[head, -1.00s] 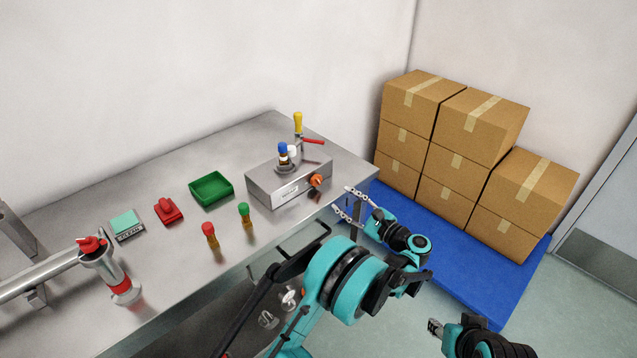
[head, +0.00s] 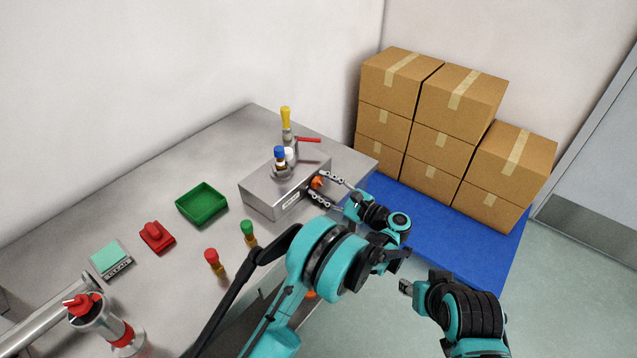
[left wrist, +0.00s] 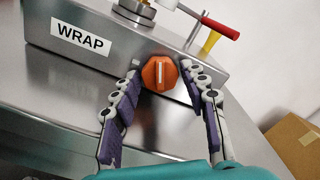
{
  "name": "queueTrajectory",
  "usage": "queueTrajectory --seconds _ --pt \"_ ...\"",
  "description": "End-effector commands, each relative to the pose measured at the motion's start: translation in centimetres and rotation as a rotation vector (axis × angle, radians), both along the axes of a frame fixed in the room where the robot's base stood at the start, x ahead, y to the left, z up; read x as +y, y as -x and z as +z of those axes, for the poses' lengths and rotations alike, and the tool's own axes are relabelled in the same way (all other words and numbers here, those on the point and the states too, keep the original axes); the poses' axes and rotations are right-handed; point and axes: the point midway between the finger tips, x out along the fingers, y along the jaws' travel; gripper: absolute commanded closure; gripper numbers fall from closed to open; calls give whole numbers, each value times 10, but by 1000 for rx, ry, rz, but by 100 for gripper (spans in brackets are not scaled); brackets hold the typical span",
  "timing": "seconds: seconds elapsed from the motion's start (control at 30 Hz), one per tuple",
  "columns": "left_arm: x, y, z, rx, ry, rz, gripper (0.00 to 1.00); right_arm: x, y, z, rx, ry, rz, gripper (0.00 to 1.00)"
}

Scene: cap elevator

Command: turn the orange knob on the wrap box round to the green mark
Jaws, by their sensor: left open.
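The wrap box (head: 262,199) is a grey metal box at the bench's near right edge. Its WRAP label and front face (left wrist: 128,56) show in the left wrist view. The orange knob (head: 317,182) is on the front face; in the left wrist view the knob (left wrist: 159,74) has a white line standing nearly upright. My left gripper (head: 318,184) is open, with one finger on each side of the knob; contact is unclear. The green mark cannot be made out. My right gripper (head: 405,287) is low at the right, away from the bench, its jaws too small to judge.
A green tray (head: 202,205), a red-capped bottle (head: 214,262) and a green-capped bottle (head: 249,232) are to the left. Cardboard boxes (head: 440,140) stand behind on a blue platform.

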Motion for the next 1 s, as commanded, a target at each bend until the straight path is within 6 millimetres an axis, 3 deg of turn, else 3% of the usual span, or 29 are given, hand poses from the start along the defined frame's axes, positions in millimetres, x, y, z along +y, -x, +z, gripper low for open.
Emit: queueTrajectory --seconds 0.07,0.2,0.23,0.57,1.0 --pt "0 0 0 0 0 0 56 0 0 0 0 0 0 60" --pt "0 0 0 0 0 0 90 0 0 0 0 0 0 60" --pt "0 0 0 0 0 0 94 0 0 0 0 0 0 60" --pt "1 0 -1 32 -21 1 94 0 0 -2 0 0 0 60" --pt "2 -1 -1 274 -183 1 94 0 0 -12 0 0 0 60"
